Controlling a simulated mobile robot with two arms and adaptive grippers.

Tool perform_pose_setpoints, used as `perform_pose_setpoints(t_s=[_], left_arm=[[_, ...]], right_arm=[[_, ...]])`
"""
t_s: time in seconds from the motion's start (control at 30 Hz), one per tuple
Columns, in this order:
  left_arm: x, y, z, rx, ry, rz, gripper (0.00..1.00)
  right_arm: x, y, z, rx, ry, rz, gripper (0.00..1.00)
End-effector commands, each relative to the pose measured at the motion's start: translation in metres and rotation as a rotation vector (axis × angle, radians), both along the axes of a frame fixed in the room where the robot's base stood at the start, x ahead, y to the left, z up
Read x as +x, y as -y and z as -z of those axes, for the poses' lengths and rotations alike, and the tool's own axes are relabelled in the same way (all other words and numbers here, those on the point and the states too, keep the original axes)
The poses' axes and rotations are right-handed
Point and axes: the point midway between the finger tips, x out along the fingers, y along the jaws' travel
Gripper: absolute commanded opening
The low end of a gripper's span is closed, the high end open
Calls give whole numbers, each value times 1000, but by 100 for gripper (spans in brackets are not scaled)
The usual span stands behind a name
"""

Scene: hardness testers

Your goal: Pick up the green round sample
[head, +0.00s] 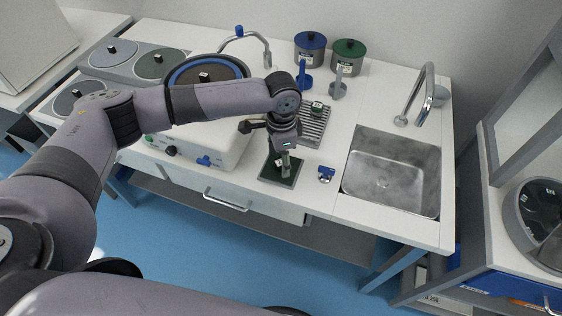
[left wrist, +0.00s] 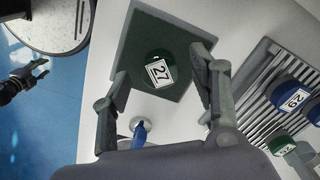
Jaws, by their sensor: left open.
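A green round sample (left wrist: 157,70) with a white label reading 27 lies on a dark green square plate (left wrist: 133,40) in the left wrist view. In the head view the plate (head: 268,176) is on the counter, and my gripper mostly hides the sample. My left gripper (head: 284,168) points down over the plate. Its fingers (left wrist: 160,78) are open, one on each side of the sample, and hold nothing. Whether they are level with the sample I cannot tell. A small dark gripper, apparently my right (left wrist: 38,68), shows over the blue floor; its jaws are too small to judge.
A ribbed metal rack (head: 314,130) behind my gripper bears a blue sample (left wrist: 287,95) and another green sample (left wrist: 279,143). A small blue object (head: 326,173) stands right of the plate. The sink (head: 392,172) is further right, a white machine (head: 215,150) left.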

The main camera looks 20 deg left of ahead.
Motion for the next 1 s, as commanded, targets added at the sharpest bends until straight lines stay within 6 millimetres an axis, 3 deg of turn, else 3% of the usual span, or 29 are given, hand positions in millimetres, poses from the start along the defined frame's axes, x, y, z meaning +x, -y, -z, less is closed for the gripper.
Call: perform_pose_setpoints(t_s=[0.33,1.0], left_arm=[[0,0,9,1,1,1,55],[0,0,9,0,0,1,10]], right_arm=[[0,0,-1,0,0,0,40],[0,0,-1,0,0,-1,40]])
